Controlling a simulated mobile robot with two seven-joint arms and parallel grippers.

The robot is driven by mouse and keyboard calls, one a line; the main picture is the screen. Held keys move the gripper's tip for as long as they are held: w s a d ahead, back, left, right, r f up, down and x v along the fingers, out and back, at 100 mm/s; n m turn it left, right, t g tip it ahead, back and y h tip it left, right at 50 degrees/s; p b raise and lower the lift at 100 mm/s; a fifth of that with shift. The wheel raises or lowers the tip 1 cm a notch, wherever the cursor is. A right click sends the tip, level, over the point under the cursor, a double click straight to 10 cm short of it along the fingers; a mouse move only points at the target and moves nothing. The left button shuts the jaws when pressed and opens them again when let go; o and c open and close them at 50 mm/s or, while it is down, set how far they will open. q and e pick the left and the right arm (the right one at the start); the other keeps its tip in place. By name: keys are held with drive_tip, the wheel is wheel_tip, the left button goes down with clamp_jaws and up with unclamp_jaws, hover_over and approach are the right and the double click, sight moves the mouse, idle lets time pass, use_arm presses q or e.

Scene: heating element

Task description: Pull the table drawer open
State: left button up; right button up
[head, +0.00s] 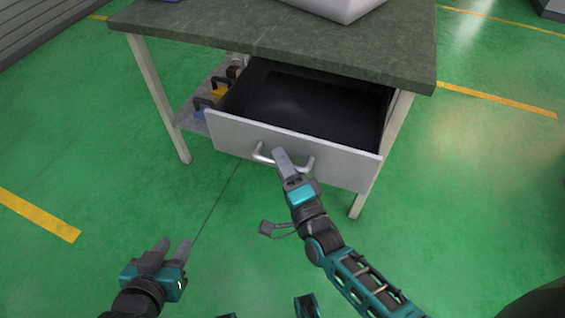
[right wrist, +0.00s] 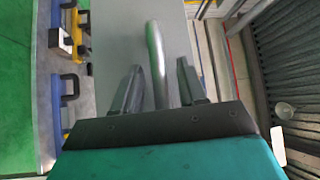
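The table drawer stands pulled out from under the dark green tabletop (head: 270,35). Its grey front (head: 345,163) faces me and its black inside (head: 310,100) is empty. A silver bar handle (head: 264,156) is on the front. My right gripper (head: 280,155) is at the middle of this handle. In the right wrist view, the handle bar (right wrist: 156,60) lies between the two fingers of the right gripper (right wrist: 158,85), with a narrow gap on each side. My left gripper (head: 172,250) is open and empty, low at the left, away from the table.
A lower shelf (head: 188,118) left of the drawer holds yellow and blue items with dark handles (head: 218,92). A light grey case (head: 340,8) sits on the tabletop. Table legs (head: 160,100) flank the drawer. Green floor in front is clear.

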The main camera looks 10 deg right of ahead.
use_arm(q)
drive_tip(key=shift+a+r+p, duration=0.15)
drive_tip(key=shift+r+p, duration=0.2)
use_arm(e)
drive_tip(key=v, duration=0.7)
drive_tip(key=shift+s, duration=0.25)
use_arm(q)
drive_tip(key=s+a+r+y+p, duration=0.1)
drive_tip(key=a+r+p, duration=0.2)
drive_tip(key=p, duration=0.6)
wheel_tip(320, 180, up, 2)
drive_tip(key=shift+s+r, duration=0.1)
drive_tip(key=shift+s, duration=0.15)
use_arm(e)
drive_tip(key=s+d+r+n+g+h, duration=0.1)
drive_tip(key=s+d+r+n+g, duration=0.1)
drive_tip(key=n, duration=0.6)
drive_tip(key=s+d+r+n+g, duration=0.1)
drive_tip(key=s+d+n+g, duration=0.3)
drive_tip(key=n+g, duration=0.2)
drive_tip(key=n, duration=0.2)
drive_tip(key=shift+s+d+r+n+h, duration=0.3)
drive_tip(key=shift+r+n+h, duration=0.1)
use_arm(q)
drive_tip(key=shift+s+d, duration=0.1)
drive_tip(key=shift+d, duration=0.05)
